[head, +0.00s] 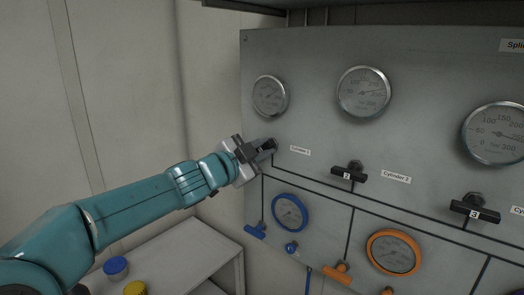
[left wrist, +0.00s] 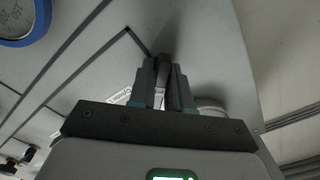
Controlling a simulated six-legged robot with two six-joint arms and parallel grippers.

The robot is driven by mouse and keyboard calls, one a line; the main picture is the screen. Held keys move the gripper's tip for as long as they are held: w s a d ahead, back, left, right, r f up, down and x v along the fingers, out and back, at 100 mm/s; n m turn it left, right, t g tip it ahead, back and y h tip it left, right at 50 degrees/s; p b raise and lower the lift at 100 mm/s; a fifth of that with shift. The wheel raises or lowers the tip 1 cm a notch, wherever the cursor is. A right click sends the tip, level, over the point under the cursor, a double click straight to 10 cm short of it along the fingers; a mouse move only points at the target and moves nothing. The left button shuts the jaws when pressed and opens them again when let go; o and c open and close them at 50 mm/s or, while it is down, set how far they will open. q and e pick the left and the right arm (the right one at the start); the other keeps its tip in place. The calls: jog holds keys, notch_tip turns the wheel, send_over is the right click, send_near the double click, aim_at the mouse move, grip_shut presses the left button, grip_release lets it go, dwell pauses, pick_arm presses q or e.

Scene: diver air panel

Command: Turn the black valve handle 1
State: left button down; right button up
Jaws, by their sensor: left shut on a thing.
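My left gripper (head: 258,148) reaches in from the left to the panel, just left of the "Cylinder 1" label (head: 300,150). Its jaws are shut on the black valve handle 1, which they and the gripper body mostly hide in the head view. In the left wrist view the gripper's fingers (left wrist: 165,88) close around the handle in front of the grey panel. The number on this handle and its exact angle cannot be read. My right gripper is not in view.
Black handle 2 (head: 348,173) and black handle 3 (head: 474,209) sit to the right on the grey panel (head: 320,50). Round gauges (head: 269,96) are above. A blue gauge (head: 290,212), a blue handle (head: 255,231) and an orange gauge (head: 394,252) are below. A white table (head: 190,250) stands lower left.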

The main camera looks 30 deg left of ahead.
pick_arm(q)
jog(key=m, duration=0.4)
jog(key=shift+m, duration=0.3)
jog(key=shift+m+b, duration=0.5)
jog(key=shift+m, duration=1.8)
jog(key=shift+f, duration=0.1)
jog(key=c, duration=1.3)
grip_release()
jog(key=shift+o, duration=0.8)
jog(key=shift+s+r, duration=0.2)
jog(key=shift+s, duration=0.05)
jog(key=shift+w, duration=0.1)
jog(key=shift+s+a, duration=0.1)
jog(key=shift+s, duration=0.15)
jog(key=s+a, duration=0.1)
jog(key=s, duration=1.4)
jog(key=shift+s, duration=0.4)
